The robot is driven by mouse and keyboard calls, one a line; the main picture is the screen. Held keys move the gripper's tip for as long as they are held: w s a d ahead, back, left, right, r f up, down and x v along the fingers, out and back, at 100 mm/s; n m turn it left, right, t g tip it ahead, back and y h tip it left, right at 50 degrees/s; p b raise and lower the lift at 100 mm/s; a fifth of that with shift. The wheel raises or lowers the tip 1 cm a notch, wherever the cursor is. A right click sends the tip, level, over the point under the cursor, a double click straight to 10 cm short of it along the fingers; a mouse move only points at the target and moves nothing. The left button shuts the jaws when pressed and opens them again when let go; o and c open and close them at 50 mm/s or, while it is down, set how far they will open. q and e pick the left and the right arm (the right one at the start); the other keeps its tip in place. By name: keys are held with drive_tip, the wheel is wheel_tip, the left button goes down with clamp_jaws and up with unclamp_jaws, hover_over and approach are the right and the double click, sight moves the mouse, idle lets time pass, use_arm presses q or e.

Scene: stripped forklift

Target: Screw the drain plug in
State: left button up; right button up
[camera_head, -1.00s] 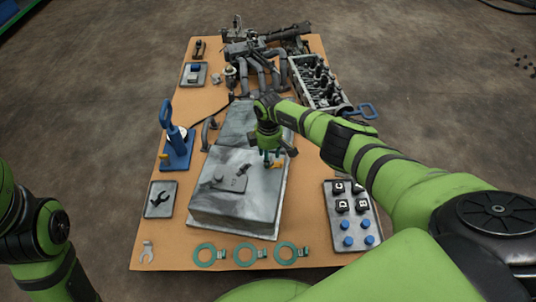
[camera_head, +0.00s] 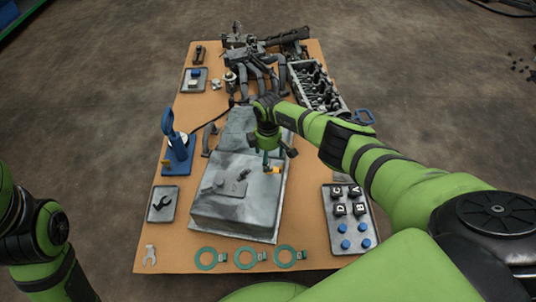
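The grey metal oil pan (camera_head: 232,200) lies upside down in the middle of the table. My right gripper (camera_head: 268,163) hangs over the right side of the pan, pointing down. A small teal piece shows at its fingertips, and a small orange-yellow piece (camera_head: 275,170) shows just below, at the pan's surface. Which of these is the drain plug, and whether the fingers grip it, is too small to tell. The drain hole is not visible. My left arm is at the left edge, its gripper out of view.
A blue-handled tool on a stand (camera_head: 177,150) is left of the pan. A tray with lettered cubes and blue pieces (camera_head: 349,242) is at right. Green rings (camera_head: 245,257) lie at the front edge. Engine parts (camera_head: 262,60) crowd the back.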

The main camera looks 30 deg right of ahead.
wheel_tip(320, 180, up, 12)
idle(0.6)
idle(0.4)
